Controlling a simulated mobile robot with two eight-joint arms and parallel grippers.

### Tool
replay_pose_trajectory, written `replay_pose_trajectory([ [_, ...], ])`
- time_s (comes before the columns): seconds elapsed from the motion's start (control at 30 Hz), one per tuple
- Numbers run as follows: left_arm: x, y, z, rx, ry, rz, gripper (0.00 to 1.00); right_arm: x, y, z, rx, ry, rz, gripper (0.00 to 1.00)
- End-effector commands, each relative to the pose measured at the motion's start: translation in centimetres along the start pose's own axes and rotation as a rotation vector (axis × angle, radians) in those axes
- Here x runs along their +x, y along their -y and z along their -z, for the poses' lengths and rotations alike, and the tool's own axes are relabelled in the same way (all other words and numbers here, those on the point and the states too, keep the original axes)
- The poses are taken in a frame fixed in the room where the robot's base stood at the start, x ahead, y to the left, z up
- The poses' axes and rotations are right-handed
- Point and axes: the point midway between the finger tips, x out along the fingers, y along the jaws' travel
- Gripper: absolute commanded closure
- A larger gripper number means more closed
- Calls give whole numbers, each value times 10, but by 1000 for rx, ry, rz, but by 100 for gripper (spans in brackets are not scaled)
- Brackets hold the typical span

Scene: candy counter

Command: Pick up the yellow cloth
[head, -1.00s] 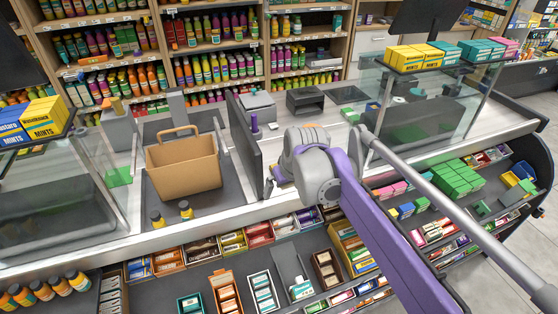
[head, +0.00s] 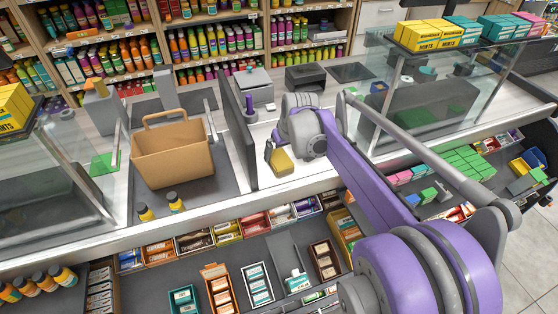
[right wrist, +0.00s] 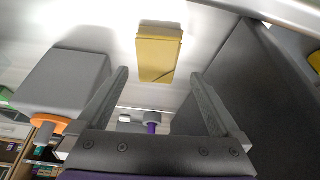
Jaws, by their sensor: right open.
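The yellow cloth (head: 282,163) is a small folded rectangle lying on the light counter, just right of the dark upright panel in the head view. It also shows at the top middle of the right wrist view (right wrist: 158,55). My right gripper (right wrist: 160,77) is open and empty, with its two fingers apart and the cloth ahead between their lines. In the head view, the right gripper (head: 275,147) is close to the cloth's far side and partly hidden by my wrist. I cannot tell the exact gap to the cloth. My left gripper is not in view.
The dark upright panel (head: 237,130) stands close left of the cloth. A brown basket (head: 172,155) and small bottles (head: 176,203) are beyond it. A grey device (head: 255,88) stands behind. A glass case (head: 425,100) is at the right. Candy boxes line the shelf below.

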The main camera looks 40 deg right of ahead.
Motion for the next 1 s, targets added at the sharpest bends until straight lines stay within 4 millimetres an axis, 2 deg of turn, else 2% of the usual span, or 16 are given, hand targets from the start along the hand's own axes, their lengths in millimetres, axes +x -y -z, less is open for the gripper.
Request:
replay_pose_trajectory([
  [0.33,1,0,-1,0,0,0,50,46,-4,3,0,0,0,0],
  [1.0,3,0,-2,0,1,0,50,53,-4,1,0,0,0,0],
])
